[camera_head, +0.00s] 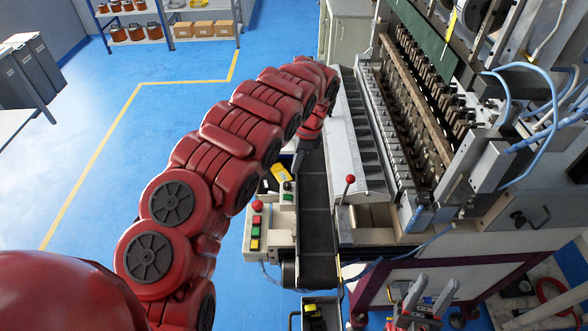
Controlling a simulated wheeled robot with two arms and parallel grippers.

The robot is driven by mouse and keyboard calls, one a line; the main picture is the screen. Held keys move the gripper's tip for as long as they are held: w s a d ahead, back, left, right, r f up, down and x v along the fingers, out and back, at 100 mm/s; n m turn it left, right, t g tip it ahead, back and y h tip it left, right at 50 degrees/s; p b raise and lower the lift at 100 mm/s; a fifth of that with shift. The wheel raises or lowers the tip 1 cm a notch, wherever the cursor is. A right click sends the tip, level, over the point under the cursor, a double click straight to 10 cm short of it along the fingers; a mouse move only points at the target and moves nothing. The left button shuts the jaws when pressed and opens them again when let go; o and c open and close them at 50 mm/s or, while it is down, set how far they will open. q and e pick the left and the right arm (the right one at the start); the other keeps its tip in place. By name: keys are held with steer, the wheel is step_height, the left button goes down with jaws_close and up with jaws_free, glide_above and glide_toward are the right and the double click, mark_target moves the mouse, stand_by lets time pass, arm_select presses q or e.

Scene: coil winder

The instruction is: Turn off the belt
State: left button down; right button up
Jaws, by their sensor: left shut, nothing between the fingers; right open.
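The dark belt (316,222) runs front to back beside the large winding machine. A pale control box (256,245) sits at the belt's left side near its front end. It carries a red round knob (257,206) on top and red, green and yellow buttons (255,232). My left arm reaches over to the belt, and my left gripper (297,162) is shut and empty above the belt's left edge, beyond the control box; its tips are small and partly hidden. My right gripper (436,284) is open and empty at the bottom, right of the belt's front end.
A lever with a red ball (350,179) stands right of the belt. A yellow and black object (281,173) lies behind the control box. A bin (316,300) with a yellow-black part stands below the belt's front end. Blue floor at left is clear up to the shelves (190,45).

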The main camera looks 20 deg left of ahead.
mark_target(285, 196)
arm_select(q)
steer(key=p+x, duration=0.3)
steer(key=x, duration=0.6)
steer(key=shift+s+a+f, duration=0.15)
steer(key=shift+s+f, duration=0.05)
steer(key=shift+f, duration=0.15)
steer(key=shift+a+f+p, duration=0.1)
steer(key=shift+f+p, duration=0.35)
steer(key=shift+f, duration=0.1)
steer(key=shift+a+f, duration=0.15)
steer(key=shift+f, duration=0.15)
